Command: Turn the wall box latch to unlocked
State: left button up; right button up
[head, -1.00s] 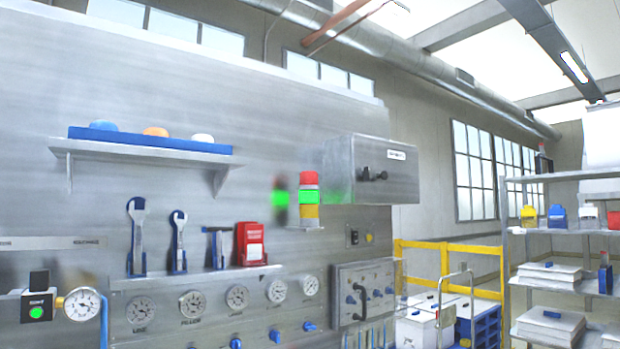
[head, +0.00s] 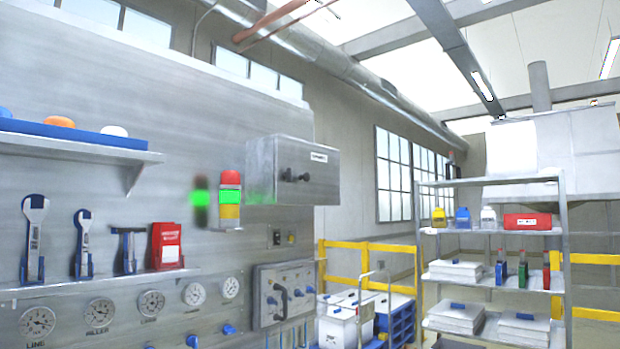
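The grey metal wall box (head: 292,170) is mounted on the steel wall panel, near the middle of the head view. Its front face carries a small white label and a dark latch knob (head: 287,174) with a dark handle beside it. At this size I cannot tell which way the latch is turned. Neither of my grippers shows in the head view.
A red-green-yellow signal light (head: 230,197) stands just left of the box. Below is a panel with a handle (head: 284,296). A shelf with wrenches (head: 34,240) and gauges is at left. Yellow railing (head: 370,248), a cart and a loaded rack (head: 493,232) stand at right.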

aim_at(288, 174)
jog(key=i+l+u, duration=0.25)
jog(key=i+l, duration=0.25)
jog(key=l, duration=0.15)
jog(key=i+l+u, duration=0.15)
jog(key=l, duration=0.2)
jog(key=i+l+u, duration=0.15)
jog(key=l, duration=0.25)
jog(key=i, duration=0.1)
